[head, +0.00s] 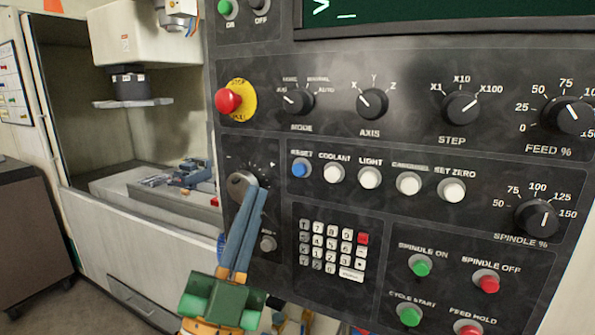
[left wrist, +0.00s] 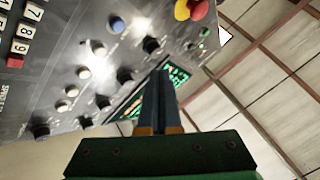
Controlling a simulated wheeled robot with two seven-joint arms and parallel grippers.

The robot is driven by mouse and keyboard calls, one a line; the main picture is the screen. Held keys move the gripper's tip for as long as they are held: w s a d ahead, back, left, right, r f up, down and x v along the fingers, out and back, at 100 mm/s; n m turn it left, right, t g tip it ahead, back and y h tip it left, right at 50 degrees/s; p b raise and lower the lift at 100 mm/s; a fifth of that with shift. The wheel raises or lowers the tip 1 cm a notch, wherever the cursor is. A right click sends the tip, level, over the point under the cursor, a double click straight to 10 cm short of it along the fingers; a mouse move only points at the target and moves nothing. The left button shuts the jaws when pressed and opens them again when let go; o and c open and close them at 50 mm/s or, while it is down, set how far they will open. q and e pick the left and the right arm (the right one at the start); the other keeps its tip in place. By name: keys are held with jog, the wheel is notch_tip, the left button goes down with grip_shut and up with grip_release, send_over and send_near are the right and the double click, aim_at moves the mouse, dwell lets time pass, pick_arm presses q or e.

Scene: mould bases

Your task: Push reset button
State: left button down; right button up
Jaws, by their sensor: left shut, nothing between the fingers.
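The blue reset button (head: 301,170) sits at the left end of a row of buttons on the dark control panel (head: 300,125), under a RESET label. It also shows in the left wrist view (left wrist: 117,24). My left gripper (head: 259,190) is shut and empty, its long blue fingers pointing up over the panel. I cannot tell whether the tips touch the panel. My right gripper is not in view.
White buttons (head: 334,173) continue the row to the right. A red stop button (head: 228,101) on a yellow plate is up and left. A keypad (head: 333,250) lies below. An open machine bay (head: 140,130) is at the left.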

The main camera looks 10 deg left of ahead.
aim_at(299, 169)
pick_arm(q)
jog(key=shift+w+d+b, duration=0.4)
jog(key=shift+w+d, duration=0.05)
jog(key=shift+w, duration=0.85)
jog(key=shift+w+d+b, duration=0.4)
jog(key=shift+w+d, duration=0.1)
jog(key=shift+w, duration=0.75)
jog(key=shift+w+d+b, duration=0.4)
jog(key=shift+w+d, duration=0.05)
jog(key=shift+w, duration=0.85)
jog(key=shift+w, duration=0.1)
jog(key=shift+w+d, duration=0.15)
jog(key=shift+w, duration=0.15)
jog(key=shift+w+d+b, duration=0.1)
jog(key=shift+w+b, duration=0.25)
jog(key=shift+b, duration=0.05)
jog(key=shift+s, duration=0.1)
jog(key=shift+s+a+p, duration=0.25)
jog(key=shift+s+p, duration=0.1)
jog(key=shift+s, duration=0.25)
